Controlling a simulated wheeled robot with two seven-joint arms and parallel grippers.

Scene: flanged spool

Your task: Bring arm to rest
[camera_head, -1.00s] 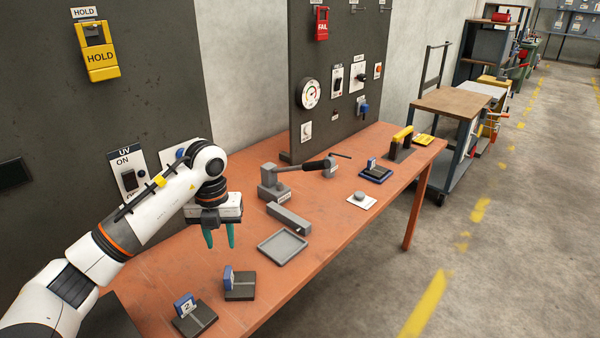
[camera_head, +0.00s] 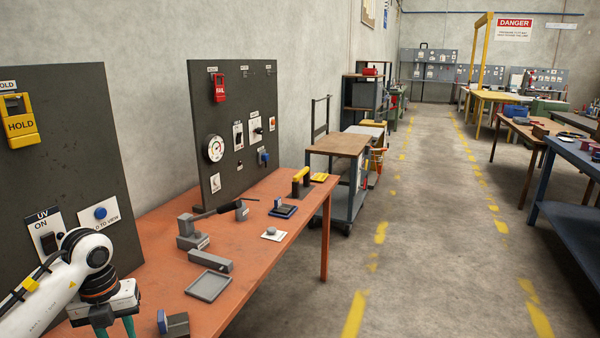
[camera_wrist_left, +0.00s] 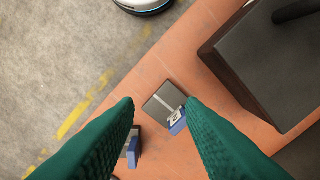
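My left arm comes in at the lower left of the head view. My left gripper (camera_head: 115,327) hangs over the near left end of the orange table (camera_head: 151,298), its green fingers pointing down and cut off by the lower picture edge. In the left wrist view its two green fingers (camera_wrist_left: 160,104) stand apart with nothing held between them. Beyond and below the fingertips lies a dark block (camera_wrist_left: 163,101) with a blue numbered tag. A second blue-tagged block (camera_wrist_left: 133,148) is partly hidden behind the left finger. My right gripper is not in view.
A grey tray (camera_head: 208,286), a grey bar (camera_head: 211,260) and a clamp-like fixture (camera_head: 190,233) stand on the table. A dark panel (camera_head: 85,120) rises behind my arm. A dark box (camera_wrist_left: 275,60) shows in the wrist view. The floor aisle (camera_head: 420,240) is clear.

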